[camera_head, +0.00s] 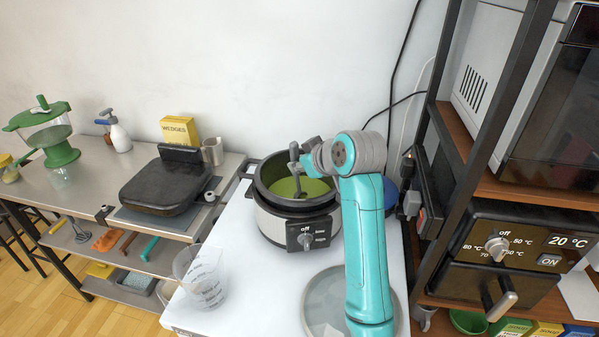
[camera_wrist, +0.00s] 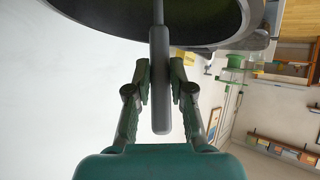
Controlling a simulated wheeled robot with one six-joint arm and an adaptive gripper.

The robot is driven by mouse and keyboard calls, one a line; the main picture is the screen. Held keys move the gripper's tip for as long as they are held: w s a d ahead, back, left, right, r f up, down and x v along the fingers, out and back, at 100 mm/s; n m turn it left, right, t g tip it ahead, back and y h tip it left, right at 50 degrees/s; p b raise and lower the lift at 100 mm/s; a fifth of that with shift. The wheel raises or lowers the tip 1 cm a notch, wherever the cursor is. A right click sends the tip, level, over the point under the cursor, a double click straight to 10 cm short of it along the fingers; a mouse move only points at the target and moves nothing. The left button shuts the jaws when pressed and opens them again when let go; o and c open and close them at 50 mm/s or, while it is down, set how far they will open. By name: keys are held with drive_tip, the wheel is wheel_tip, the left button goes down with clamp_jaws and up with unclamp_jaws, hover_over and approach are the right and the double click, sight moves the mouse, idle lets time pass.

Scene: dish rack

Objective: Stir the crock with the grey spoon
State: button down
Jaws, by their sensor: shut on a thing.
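The crock (camera_head: 296,200) is a round pot with a black rim and a metal side, holding green liquid (camera_head: 312,187). It stands on the white counter, and its front panel has a knob at "off". The grey spoon (camera_head: 295,170) is upright over the crock, its lower end in the green liquid. My gripper (camera_head: 304,156) is at the spoon's upper handle, above the crock's rim. In the wrist view, my gripper (camera_wrist: 160,82) is shut on the grey spoon's handle (camera_wrist: 160,100). The crock's dark rim (camera_wrist: 215,30) is at the top there. The spoon's bowl is hidden.
A clear measuring jug (camera_head: 200,278) stands at the counter's front left. A glass lid (camera_head: 326,300) lies in front of the crock, partly behind my arm. A black grill (camera_head: 165,188) is on the left. A shelf rack with an oven (camera_head: 510,255) stands close on the right.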

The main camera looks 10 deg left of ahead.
wheel_tip(320, 180, up, 17)
idle(1.4)
drive_tip(key=shift+f, duration=0.15)
idle(0.7)
